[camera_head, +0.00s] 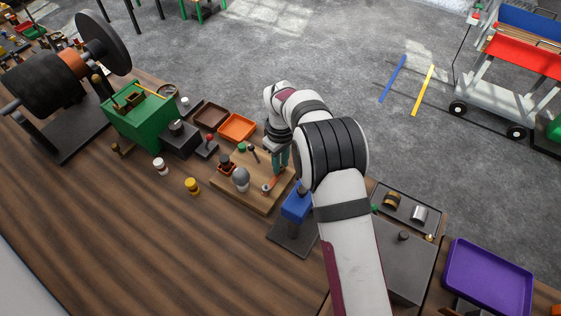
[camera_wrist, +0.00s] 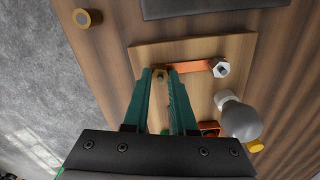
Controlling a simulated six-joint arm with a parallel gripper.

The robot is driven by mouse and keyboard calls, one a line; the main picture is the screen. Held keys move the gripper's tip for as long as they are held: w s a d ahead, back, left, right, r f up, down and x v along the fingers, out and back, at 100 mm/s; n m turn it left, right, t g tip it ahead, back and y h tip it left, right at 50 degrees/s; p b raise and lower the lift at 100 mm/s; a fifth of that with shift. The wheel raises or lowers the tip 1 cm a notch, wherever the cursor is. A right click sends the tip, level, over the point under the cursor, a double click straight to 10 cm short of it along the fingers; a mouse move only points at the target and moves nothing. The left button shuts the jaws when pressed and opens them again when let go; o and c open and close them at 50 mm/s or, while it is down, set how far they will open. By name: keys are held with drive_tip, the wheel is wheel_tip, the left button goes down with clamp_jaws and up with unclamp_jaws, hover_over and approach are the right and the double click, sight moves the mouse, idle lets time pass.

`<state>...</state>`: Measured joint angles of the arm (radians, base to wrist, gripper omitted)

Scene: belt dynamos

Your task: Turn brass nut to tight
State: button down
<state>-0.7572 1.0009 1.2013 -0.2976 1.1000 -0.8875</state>
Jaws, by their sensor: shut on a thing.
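My gripper (camera_wrist: 160,76) points down over a wooden board (camera_wrist: 150,52), with its green fingertips closed around the brass nut (camera_wrist: 161,73). The nut sits at one end of a flat copper strip (camera_wrist: 193,67). A silver hex nut on a post (camera_wrist: 221,68) stands at the strip's other end, apart from the fingers. In the head view my gripper (camera_head: 278,168) is over the board (camera_head: 258,203), behind my arm's links. The brass nut cannot be made out there. How tight it sits cannot be told.
A grey bulb (camera_head: 241,177) stands on the board near the copper strip. A blue block (camera_head: 297,203) stands close on the right. An orange tray (camera_head: 237,127) and a green box (camera_head: 145,117) lie to the left.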

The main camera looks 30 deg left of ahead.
drive_tip(key=m, duration=0.4)
drive_tip(key=shift+w+m, duration=0.1)
drive_tip(key=shift+m, duration=1.7)
drive_tip(key=c, duration=0.7)
unclamp_jaws()
wheel_tip(320, 180, up, 16)
drive_tip(key=shift+f, duration=0.1)
